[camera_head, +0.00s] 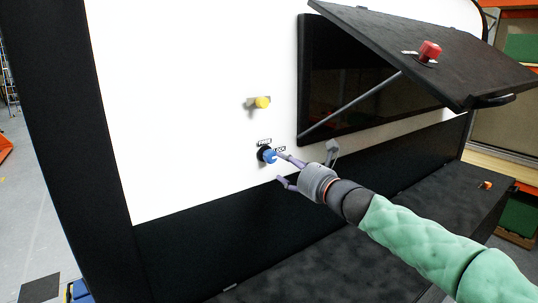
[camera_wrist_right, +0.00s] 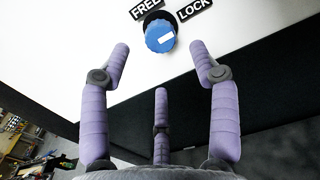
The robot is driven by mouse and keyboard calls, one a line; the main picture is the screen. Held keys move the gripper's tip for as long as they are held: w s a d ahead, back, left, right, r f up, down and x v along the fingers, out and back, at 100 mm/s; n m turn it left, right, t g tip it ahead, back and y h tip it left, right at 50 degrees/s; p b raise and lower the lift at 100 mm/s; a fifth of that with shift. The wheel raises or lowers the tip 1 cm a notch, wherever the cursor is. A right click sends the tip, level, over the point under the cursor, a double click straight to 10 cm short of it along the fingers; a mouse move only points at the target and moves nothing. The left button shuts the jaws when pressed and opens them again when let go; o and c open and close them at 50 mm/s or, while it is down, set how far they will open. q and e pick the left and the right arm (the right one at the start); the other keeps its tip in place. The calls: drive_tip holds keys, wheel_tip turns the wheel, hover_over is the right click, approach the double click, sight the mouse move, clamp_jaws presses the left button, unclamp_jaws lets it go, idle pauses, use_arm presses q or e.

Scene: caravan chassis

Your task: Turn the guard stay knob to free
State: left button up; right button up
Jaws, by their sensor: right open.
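The guard stay knob (camera_head: 268,156) is a blue knob on a dark round base, low on the white panel. In the right wrist view the knob (camera_wrist_right: 159,37) has a white bar slanting towards the LOCK side. The FREE label (camera_wrist_right: 145,9) is above left of it and the LOCK label (camera_wrist_right: 195,9) above right. My right gripper (camera_head: 286,168) is open, with its purple fingers close to the knob. In the wrist view its fingertips (camera_wrist_right: 159,55) are spread either side of and just below the knob, with nothing between them. Contact cannot be told. My left gripper is not in view.
A yellow knob (camera_head: 262,102) sits on the panel above the blue one. A black guard flap (camera_head: 400,45) with a red knob (camera_head: 429,51) is propped open by a grey stay (camera_head: 352,108) at upper right. A dark ledge (camera_head: 340,265) runs below the panel.

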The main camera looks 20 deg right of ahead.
sight(273, 157)
drive_tip(key=p+x, duration=0.1)
drive_tip(key=x, duration=0.7)
drive_tip(key=shift+f+p, duration=0.1)
drive_tip(key=shift+p, duration=0.2)
drive_tip(key=c, duration=1.2)
